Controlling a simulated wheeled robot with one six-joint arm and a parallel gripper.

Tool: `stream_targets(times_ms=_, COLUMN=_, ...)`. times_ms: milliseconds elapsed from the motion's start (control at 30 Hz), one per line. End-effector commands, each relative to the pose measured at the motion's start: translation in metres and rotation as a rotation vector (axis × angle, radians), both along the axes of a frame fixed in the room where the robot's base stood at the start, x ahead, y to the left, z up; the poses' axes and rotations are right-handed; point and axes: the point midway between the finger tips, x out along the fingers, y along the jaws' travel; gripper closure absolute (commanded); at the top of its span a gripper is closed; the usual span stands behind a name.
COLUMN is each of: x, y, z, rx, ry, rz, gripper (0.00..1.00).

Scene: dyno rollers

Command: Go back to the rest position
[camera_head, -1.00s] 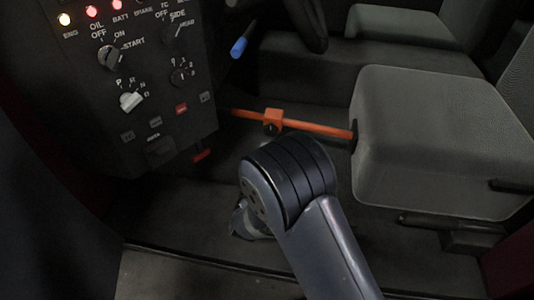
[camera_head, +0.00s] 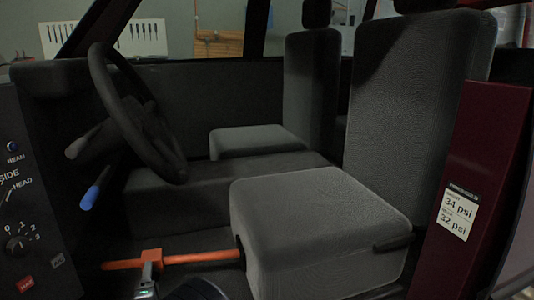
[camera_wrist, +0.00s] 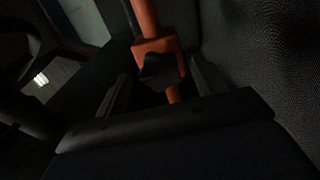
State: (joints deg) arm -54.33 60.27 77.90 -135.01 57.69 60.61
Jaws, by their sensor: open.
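My gripper (camera_wrist: 160,72) is open in the wrist view, with its two dark fingers apart. An orange bar with a block-shaped clamp (camera_wrist: 170,45) and a dark knob (camera_wrist: 158,70) lies ahead, the knob showing between the fingers. I cannot tell whether a finger touches it. In the head view the orange bar (camera_head: 203,258) runs from the left to the front seat's base. Part of my arm shows at the bottom edge there, and my gripper's fingers cannot be made out.
The grey front seat (camera_head: 320,215) stands right of the bar. A steering wheel (camera_head: 128,110) and a blue-tipped lever (camera_head: 90,197) are at left. The control panel (camera_head: 15,215) is at the left edge. A dark red pillar (camera_head: 485,170) with a pressure label is at right.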

Motion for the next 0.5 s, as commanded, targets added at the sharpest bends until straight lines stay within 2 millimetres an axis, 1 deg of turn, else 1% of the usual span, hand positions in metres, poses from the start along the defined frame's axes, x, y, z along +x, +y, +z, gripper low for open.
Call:
stream_targets(times_ms=400, x=-0.0012, y=-0.0004, z=-0.0001, rx=0.014, ry=0.005, rz=0.0, gripper=0.32)
stream_targets(times_ms=467, x=-0.0022, y=-0.0007, z=0.0, rx=0.033, ry=0.011, rz=0.0, gripper=0.32)
stream_targets(times_ms=500, x=-0.0071, y=-0.0016, z=0.001, rx=0.036, ry=0.013, rz=0.001, gripper=0.32)
